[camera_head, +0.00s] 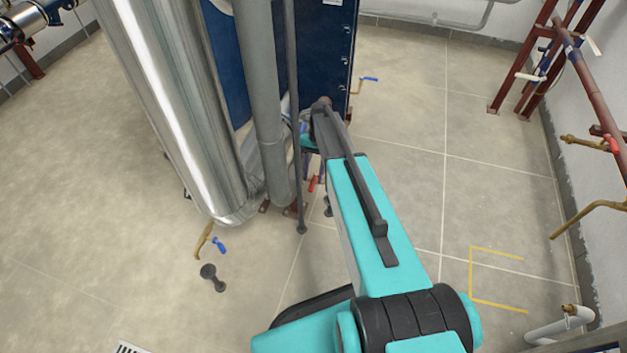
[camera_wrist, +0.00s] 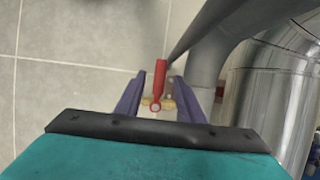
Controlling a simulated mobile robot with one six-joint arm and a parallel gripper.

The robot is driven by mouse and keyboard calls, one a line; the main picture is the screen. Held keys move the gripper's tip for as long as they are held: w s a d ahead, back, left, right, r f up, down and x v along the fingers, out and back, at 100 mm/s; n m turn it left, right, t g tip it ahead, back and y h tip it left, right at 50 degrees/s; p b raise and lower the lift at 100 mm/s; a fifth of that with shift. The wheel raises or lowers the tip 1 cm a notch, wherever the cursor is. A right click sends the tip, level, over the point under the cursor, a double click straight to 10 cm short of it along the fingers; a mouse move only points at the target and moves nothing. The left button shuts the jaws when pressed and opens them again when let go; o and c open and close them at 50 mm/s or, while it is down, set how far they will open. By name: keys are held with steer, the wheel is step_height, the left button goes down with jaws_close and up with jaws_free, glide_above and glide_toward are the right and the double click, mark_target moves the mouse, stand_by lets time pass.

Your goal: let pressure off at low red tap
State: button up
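The low red tap has a red lever (camera_wrist: 160,75) on a brass body (camera_wrist: 160,102). In the wrist view the lever lies between the two purple fingers of my gripper (camera_wrist: 159,79), with a gap on each side. My gripper is open; whether the lever is level with the fingertips or beyond them I cannot tell. In the head view a red lever (camera_head: 313,183) shows low beside the grey pipes, just below the end of my arm. My gripper is mostly hidden there behind my own arm.
A thick shiny pipe (camera_head: 160,100) and a grey pipe (camera_head: 262,100) stand left of my arm, before the blue exchanger (camera_head: 325,45). Blue-handled taps (camera_head: 219,245) (camera_head: 369,79) sit low nearby. Another red handle (camera_head: 612,144) is at the right wall. The tiled floor on the right is mostly clear.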

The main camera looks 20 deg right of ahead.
steer(key=shift+x, duration=1.05)
steer(key=shift+c, duration=0.3)
jaws_close()
